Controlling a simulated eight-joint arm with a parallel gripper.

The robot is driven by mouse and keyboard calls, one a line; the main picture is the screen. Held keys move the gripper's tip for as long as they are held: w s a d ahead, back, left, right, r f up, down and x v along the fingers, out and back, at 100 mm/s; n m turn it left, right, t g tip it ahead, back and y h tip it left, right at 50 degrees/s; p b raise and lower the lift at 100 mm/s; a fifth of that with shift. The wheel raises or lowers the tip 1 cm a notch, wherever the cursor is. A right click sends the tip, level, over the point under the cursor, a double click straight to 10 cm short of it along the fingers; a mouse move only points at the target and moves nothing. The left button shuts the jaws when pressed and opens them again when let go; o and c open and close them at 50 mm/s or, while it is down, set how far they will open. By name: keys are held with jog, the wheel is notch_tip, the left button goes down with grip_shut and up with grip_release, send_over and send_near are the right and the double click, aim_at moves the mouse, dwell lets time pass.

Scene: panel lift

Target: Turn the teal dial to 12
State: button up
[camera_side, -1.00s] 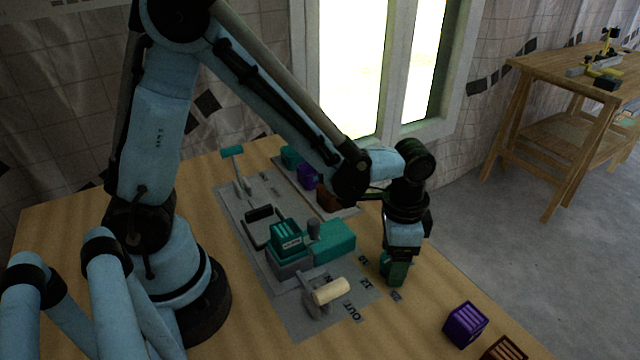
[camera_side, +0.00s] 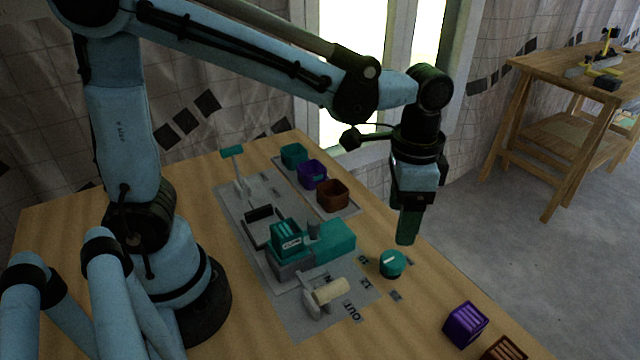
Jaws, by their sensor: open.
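The teal dial (camera_side: 392,264) sits at the right edge of the grey panel (camera_side: 290,318), near the wooden table's right side. It is a short round knob with a white line on its top. Small dark number labels stand around it, and one to its lower left reads 12 (camera_side: 365,283). I cannot tell for certain which label the white line points at. My gripper (camera_side: 407,230) points down above and slightly right of the dial, apart from it. It is open, with greenish fingers that overlap in this view, and nothing shows between them.
A cream-handled lever (camera_side: 330,291) by the OUT label and a teal box (camera_side: 335,240) stand left of the dial. Teal (camera_side: 293,155), purple (camera_side: 312,174) and brown (camera_side: 333,195) bins stand behind. A purple block (camera_side: 465,325) and brown block (camera_side: 503,351) lie front right.

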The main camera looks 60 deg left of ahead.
jog(key=shift+r, duration=0.9)
jog(key=s+a+n+t, duration=0.5)
jog(key=a+n+t, duration=0.1)
jog(key=a, duration=0.5)
jog(key=shift+a+r+n+t, duration=0.3)
jog(key=shift+n+t, duration=0.1)
jog(key=shift+t, duration=0.1)
